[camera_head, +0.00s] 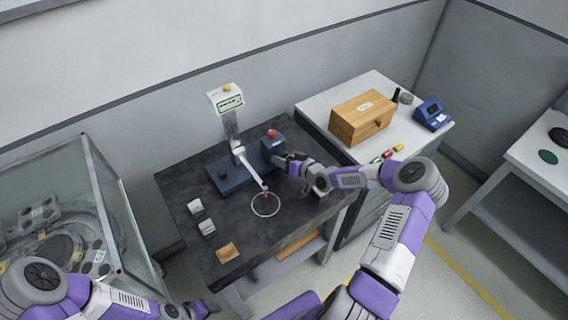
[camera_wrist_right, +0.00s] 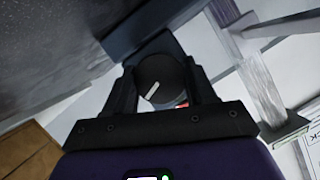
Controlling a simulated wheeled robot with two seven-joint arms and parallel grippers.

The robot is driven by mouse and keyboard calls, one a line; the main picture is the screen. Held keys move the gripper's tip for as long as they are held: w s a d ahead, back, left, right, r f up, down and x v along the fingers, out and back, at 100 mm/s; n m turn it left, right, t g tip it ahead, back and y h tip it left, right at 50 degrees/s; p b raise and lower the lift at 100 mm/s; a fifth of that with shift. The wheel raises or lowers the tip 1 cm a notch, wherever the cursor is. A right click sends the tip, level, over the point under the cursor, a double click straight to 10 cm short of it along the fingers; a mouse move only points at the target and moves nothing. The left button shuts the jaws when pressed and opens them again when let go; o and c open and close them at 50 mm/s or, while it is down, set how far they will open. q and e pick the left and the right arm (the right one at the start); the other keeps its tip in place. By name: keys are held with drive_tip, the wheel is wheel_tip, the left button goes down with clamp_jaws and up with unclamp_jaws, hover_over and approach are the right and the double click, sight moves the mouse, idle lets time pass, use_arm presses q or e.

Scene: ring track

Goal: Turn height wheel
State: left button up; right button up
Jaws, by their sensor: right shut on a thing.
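The height wheel is a dark round knob with a white line mark; in the right wrist view the wheel (camera_wrist_right: 162,80) sits between my two fingers. It is on the blue-grey measuring stand (camera_head: 236,181), on the side facing my right arm. In the head view my right gripper (camera_head: 284,160) reaches the stand's right end and covers the wheel. In the right wrist view the right gripper (camera_wrist_right: 163,88) is shut on the wheel, one finger on each side. My left gripper (camera_head: 206,308) is low in the head view, off the table's front edge; its jaw opening is too small to judge.
A dark table (camera_head: 185,180) carries the stand, a white ring (camera_head: 265,204), small light blocks (camera_head: 196,207) and a tan block (camera_head: 227,252). A wooden box (camera_head: 362,118) and a blue device (camera_head: 432,114) stand on the right cabinet. A glass case (camera_head: 110,205) is at left.

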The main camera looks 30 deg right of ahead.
drive_tip(key=shift+f+m+y+b, duration=0.2)
drive_tip(key=shift+m+y+b, duration=0.45)
drive_tip(key=shift+m, duration=0.35)
drive_tip(key=shift+m+y, duration=0.35)
drive_tip(key=shift+m, duration=0.55)
drive_tip(key=o, duration=1)
drive_tip(key=shift+r, duration=0.15)
drive_tip(key=shift+o, duration=0.2)
drive_tip(key=v, duration=0.7)
drive_tip(key=shift+s+d, duration=0.15)
drive_tip(key=shift+s, duration=0.2)
